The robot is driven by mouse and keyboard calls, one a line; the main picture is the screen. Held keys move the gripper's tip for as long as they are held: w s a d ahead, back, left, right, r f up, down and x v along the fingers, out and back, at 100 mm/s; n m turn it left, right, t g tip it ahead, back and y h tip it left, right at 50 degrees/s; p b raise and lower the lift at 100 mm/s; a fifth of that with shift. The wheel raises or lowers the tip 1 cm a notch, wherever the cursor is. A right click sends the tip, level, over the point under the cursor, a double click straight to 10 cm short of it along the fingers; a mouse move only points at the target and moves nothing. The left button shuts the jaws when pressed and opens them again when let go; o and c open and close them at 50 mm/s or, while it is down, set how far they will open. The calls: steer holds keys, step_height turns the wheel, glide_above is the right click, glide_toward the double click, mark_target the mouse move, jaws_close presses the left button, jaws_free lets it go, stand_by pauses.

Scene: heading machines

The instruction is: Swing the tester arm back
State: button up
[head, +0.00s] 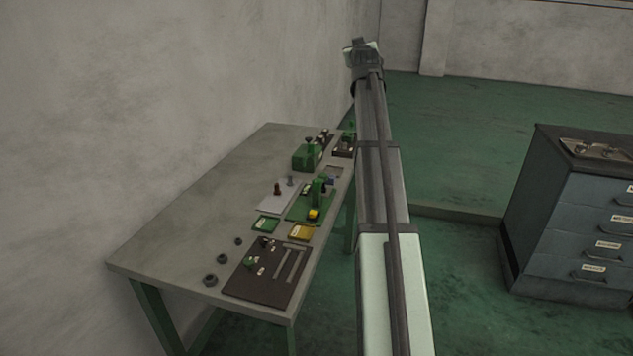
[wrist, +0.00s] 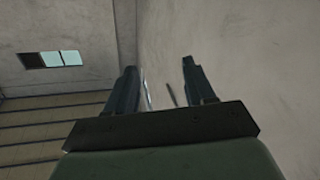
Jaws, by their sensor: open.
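A small green device with an upright green post and a yellow part (head: 314,212) stands on a green base plate on the workbench in the head view. It may be the tester, but its arm is too small to make out. A green box (head: 307,156) with a dark knob on top stands farther back. My gripper (wrist: 158,62) shows in the wrist view with its two dark fingers apart and nothing held between them. In the head view, the end of my arm is raised beyond the bench's far right corner, well apart from the devices.
The workbench (head: 175,228) stands against the left wall. A dark board with fittings (head: 262,285), several dark round parts, and green and yellow cards lie toward its near end. A blue-grey drawer cabinet (head: 560,215) stands at the right. The bench's left side is bare.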

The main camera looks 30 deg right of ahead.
steer(key=w+a+f+n+g, duration=0.2)
steer(key=w+a+f+n, duration=0.15)
steer(key=f, duration=0.45)
steer(key=w+a+f+n+g, duration=0.2)
steer(key=a+f+n, duration=0.2)
steer(key=f, duration=0.4)
steer(key=n+g+h, duration=0.9)
steer(key=n+g, duration=0.3)
steer(key=n, duration=0.2)
glide_toward(316, 180)
steer(key=shift+m, duration=0.25)
steer(key=d, duration=1)
steer(key=shift+s+r, duration=0.15)
steer(key=shift+c, duration=0.2)
jaws_close()
